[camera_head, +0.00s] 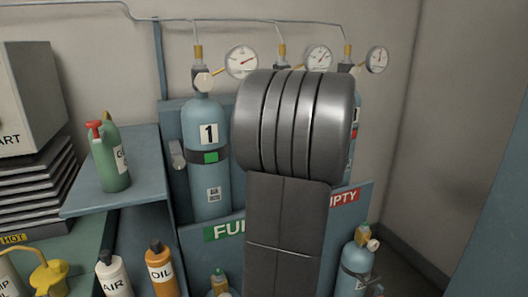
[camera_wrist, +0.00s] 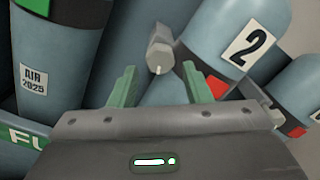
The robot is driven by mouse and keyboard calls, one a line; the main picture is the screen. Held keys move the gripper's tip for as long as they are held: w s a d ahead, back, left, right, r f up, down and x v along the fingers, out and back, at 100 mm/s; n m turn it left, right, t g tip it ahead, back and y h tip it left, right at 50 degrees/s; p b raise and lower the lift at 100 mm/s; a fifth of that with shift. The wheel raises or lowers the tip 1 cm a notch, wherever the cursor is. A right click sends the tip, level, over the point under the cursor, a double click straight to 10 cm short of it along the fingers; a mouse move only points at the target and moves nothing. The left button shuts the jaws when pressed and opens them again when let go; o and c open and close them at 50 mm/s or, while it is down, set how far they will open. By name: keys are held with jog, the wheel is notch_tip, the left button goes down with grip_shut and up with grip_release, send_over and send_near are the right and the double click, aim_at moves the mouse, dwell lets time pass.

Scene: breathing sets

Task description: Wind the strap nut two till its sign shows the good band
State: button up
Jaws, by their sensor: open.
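In the wrist view, strap nut two (camera_wrist: 160,48) is a grey six-sided knob with a small pale pin, left of the cylinder labelled 2 (camera_wrist: 268,22). The sign (camera_wrist: 217,87) on that cylinder's strap shows red; my right finger partly overlaps it. My gripper (camera_wrist: 160,78) has two green fingers spread apart, one on each side below the nut. They hold nothing, and I cannot tell how deep the nut lies between them. In the head view, my arm hides cylinder 2, its nut and my gripper.
Cylinder 1 (camera_head: 208,190) stands left, with a green strap sign (camera_head: 210,157) and its own nut (camera_head: 177,154). Another cylinder (camera_wrist: 302,88) with a red sign (camera_wrist: 297,131) is close at right. Gauges (camera_head: 242,61) sit above. A shelf (camera_head: 120,180) holds a green bottle (camera_head: 112,160).

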jog(key=v, duration=0.7)
dwell(0.3)
jog(key=x, duration=1.3)
jog(key=shift+w+a, duration=0.1)
jog(key=shift+w, duration=0.1)
jog(key=shift+w+a+p, duration=0.1)
jog(key=shift+w+p, duration=0.1)
jog(key=shift+p, duration=0.2)
jog(key=shift+s, duration=0.1)
jog(key=shift+f+b, duration=0.1)
jog(key=shift+b, duration=0.25)
